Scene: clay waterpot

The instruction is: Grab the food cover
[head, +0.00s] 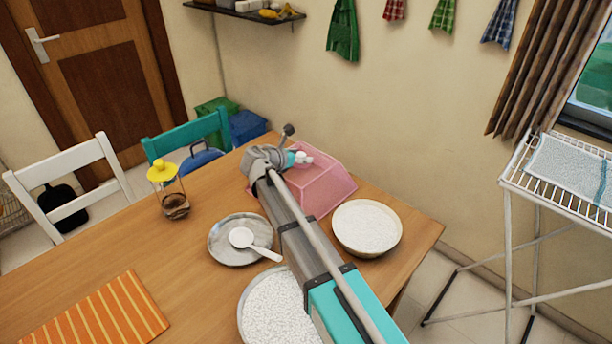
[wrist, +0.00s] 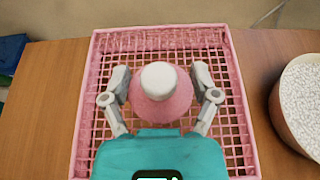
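The food cover (head: 325,187) is a pink mesh dome with a square rim, standing at the far end of the wooden table. The wrist view looks down on the food cover (wrist: 235,115), with its round pink top and white knob (wrist: 160,80) in the middle. My gripper (wrist: 161,84) is open, one finger on each side of the knob, with gaps between the fingers and the knob. In the head view my gripper (head: 292,158) is over the cover's top, and my arm hides part of the cover's left side.
A bowl of white grains (head: 367,228) stands close to the cover's right. A metal plate (head: 225,247) with a white spoon (head: 243,238), a jar with a yellow lid (head: 174,204) and another grain-filled dish (head: 268,315) are on the table (head: 120,250). The wall is behind.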

